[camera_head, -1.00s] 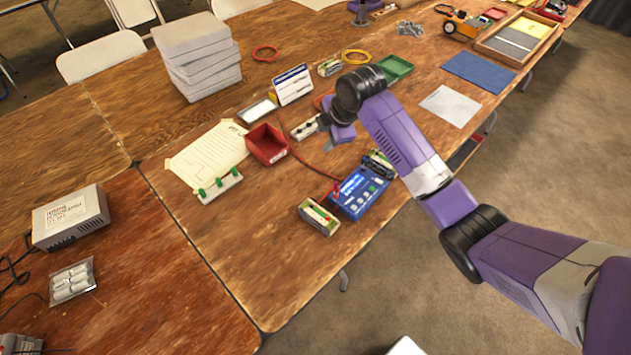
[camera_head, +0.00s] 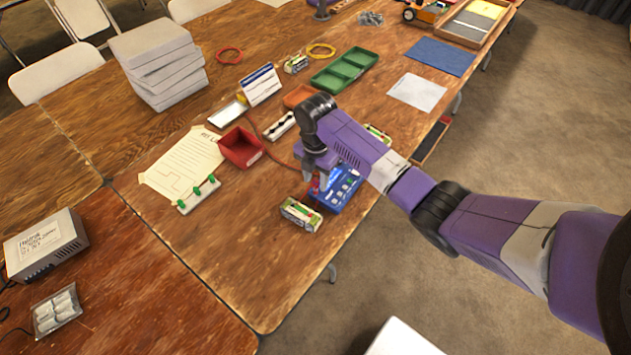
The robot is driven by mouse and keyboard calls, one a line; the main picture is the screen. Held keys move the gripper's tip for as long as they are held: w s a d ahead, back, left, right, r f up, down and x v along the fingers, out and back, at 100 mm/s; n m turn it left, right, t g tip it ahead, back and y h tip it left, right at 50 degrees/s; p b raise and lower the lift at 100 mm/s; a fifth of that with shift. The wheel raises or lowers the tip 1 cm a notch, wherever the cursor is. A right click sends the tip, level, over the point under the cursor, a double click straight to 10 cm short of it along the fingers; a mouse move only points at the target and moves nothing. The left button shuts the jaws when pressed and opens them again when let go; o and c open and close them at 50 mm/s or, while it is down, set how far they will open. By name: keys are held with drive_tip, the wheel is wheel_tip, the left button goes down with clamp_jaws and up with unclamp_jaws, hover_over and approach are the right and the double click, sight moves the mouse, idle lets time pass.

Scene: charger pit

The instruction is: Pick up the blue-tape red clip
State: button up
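A red clip (camera_head: 314,191) sits at the left edge of the blue charger (camera_head: 343,192), partly hidden by my gripper. A red wire runs to this spot from the back left. Blue tape on the clip is too small to make out. My gripper (camera_head: 318,184) points down just over the clip and the charger's left end. Its fingers are small and overlap the clip, so I cannot tell whether they are apart or closed, or whether they touch it.
A battery pack (camera_head: 301,214) lies just in front of the charger; another (camera_head: 378,134) is partly behind my arm. A red bin (camera_head: 240,147), a green-post board (camera_head: 199,194) and a black-post strip (camera_head: 281,126) stand left. The front table area is clear.

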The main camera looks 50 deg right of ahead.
sight(316, 180)
drive_tip(key=shift+f, duration=0.65)
clamp_jaws()
wheel_tip(316, 180, up, 20)
drive_tip(key=p, duration=0.2)
